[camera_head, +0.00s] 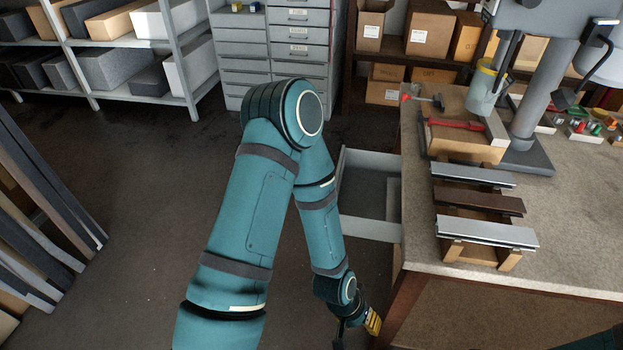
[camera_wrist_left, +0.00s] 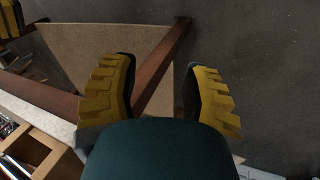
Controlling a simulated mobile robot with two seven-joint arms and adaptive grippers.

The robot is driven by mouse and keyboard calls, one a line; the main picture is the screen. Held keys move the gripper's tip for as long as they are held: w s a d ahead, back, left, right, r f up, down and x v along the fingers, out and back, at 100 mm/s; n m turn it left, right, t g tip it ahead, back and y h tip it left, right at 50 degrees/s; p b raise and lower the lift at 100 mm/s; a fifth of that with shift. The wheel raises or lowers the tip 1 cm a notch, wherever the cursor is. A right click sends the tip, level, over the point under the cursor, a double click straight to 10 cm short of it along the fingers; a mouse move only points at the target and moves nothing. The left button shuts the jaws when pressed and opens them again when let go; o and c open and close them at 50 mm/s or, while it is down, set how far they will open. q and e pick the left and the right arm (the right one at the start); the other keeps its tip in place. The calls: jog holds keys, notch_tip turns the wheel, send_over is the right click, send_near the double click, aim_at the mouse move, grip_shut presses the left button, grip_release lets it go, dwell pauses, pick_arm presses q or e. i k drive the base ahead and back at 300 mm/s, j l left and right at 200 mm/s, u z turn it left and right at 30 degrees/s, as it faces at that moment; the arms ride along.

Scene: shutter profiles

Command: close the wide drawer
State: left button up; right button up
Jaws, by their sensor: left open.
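The wide drawer (camera_head: 366,226) is pulled out from the left side of the workbench in the head view. It is a grey, open-topped box, and my left arm covers part of its left side. My left gripper (camera_head: 357,326) is low in front of the drawer, near the bench's front leg, and apart from the drawer. In the left wrist view its two yellow ridged fingers (camera_wrist_left: 162,88) are spread with nothing between them. A yellow ridged piece at the top left corner of that view looks like part of my right gripper (camera_wrist_left: 9,20); its jaws cannot be made out.
The workbench (camera_head: 560,235) carries metal profiles (camera_head: 487,232) on wooden supports. A grey drawer cabinet (camera_head: 300,50) and a shelf of boxes stand behind. Long panels (camera_head: 40,215) lean at the left. The floor (camera_head: 130,200) left of my arm is clear.

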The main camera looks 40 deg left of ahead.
aim_at(361, 177)
jog(key=j+u, duration=0.25)
jog(key=j, duration=1.35)
jog(key=i+j+z, duration=0.45)
jog(key=i+z, duration=0.2)
